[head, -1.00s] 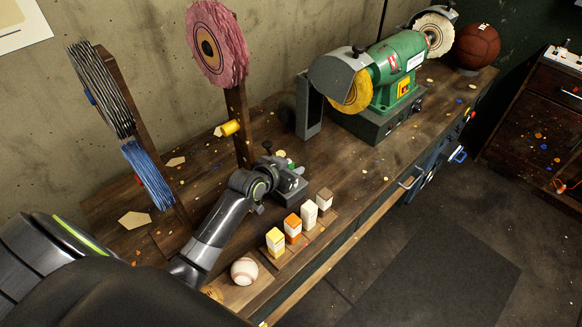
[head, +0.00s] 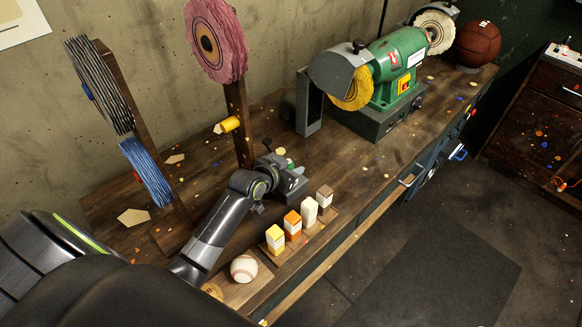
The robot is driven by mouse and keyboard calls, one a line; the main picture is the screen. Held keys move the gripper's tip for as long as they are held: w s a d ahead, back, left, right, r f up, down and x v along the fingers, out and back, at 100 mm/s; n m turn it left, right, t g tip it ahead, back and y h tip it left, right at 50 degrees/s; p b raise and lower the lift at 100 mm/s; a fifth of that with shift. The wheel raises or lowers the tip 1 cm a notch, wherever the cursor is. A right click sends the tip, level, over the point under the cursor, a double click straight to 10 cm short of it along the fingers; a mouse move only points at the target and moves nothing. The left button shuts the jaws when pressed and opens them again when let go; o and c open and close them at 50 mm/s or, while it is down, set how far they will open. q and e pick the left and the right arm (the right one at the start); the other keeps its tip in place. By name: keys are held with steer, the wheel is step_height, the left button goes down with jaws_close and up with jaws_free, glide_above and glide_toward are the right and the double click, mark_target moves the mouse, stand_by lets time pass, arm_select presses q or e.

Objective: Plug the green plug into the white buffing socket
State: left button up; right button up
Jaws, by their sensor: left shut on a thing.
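My left gripper (head: 292,176) is low over the middle of the workbench, behind the row of small blocks. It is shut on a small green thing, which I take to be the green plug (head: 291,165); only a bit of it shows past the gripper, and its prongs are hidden. A white buffing wheel (head: 434,30) is on the far end of the green grinder. I cannot make out a socket there. My right gripper is not in view.
The green bench grinder (head: 398,62) stands on the workbench (head: 350,160). Several small blocks (head: 292,224) and a baseball (head: 243,268) line the front edge. A pink wheel (head: 215,42) stands behind my arm. A brown ball (head: 478,45) and a white strip (head: 565,58) are at far right.

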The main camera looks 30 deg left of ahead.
arm_select(q)
steer(key=shift+f, duration=0.7)
stand_by(0.6)
steer(key=o, duration=1.1)
steer(key=shift+o, duration=0.2)
steer(key=b+v, duration=0.1)
steer(key=v, duration=1.6)
steer(key=shift+s, duration=0.25)
steer(key=shift+d, duration=0.1)
